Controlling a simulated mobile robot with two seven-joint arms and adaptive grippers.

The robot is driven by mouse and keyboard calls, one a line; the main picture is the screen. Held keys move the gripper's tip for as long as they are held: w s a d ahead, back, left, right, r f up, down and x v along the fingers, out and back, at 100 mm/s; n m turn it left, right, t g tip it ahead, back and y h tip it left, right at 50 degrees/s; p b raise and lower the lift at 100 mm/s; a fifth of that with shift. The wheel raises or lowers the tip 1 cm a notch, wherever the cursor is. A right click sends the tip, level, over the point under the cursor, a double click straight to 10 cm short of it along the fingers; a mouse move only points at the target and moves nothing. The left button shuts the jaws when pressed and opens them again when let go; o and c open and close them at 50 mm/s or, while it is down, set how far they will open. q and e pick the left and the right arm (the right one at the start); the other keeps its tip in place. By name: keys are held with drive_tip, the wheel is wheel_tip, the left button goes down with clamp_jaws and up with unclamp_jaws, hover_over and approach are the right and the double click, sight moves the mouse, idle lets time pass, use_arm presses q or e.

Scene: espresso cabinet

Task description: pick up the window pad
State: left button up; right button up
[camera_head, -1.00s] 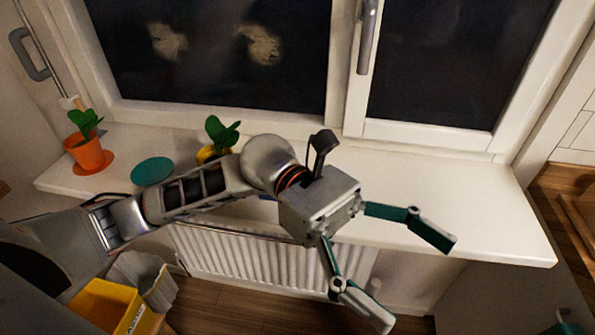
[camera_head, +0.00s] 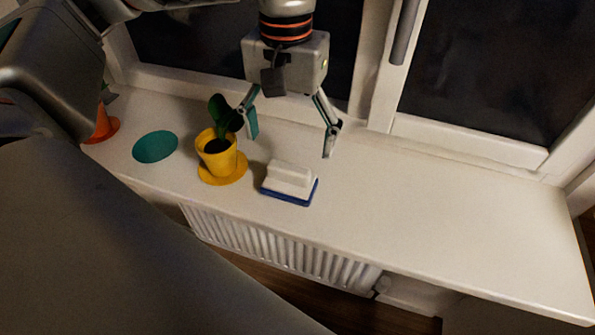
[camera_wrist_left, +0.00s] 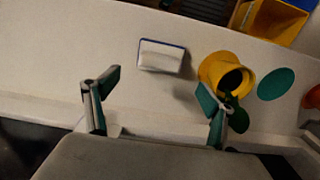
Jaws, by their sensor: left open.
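The window pad (camera_head: 291,178) is a white block with a raised grip and a blue base. It lies on the white windowsill, right of the yellow flower pot. My left gripper (camera_head: 291,142) is open and empty, pointing down above and slightly behind the pad, with its fingers spread wide. In the left wrist view the pad (camera_wrist_left: 162,57) lies beyond the fingertips of the gripper (camera_wrist_left: 158,88), between them sideways. Nothing hides the pad in either view. My right gripper is not in view.
A yellow pot (camera_head: 218,154) with a green plant stands on a yellow saucer close left of the pad, near one finger. A teal disc (camera_head: 155,146) and an orange pot (camera_head: 103,124) are farther left. The windowsill (camera_head: 430,210) is clear to the right. A radiator (camera_head: 270,245) is below.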

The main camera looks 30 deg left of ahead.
sight(289, 165)
use_arm(q)
drive_tip(key=shift+s+d+f, duration=0.1)
drive_tip(key=shift+f, duration=1.85)
drive_tip(key=shift+s+f, duration=0.1)
drive_tip(key=shift+f, duration=1.8)
drive_tip(key=c, duration=1.5)
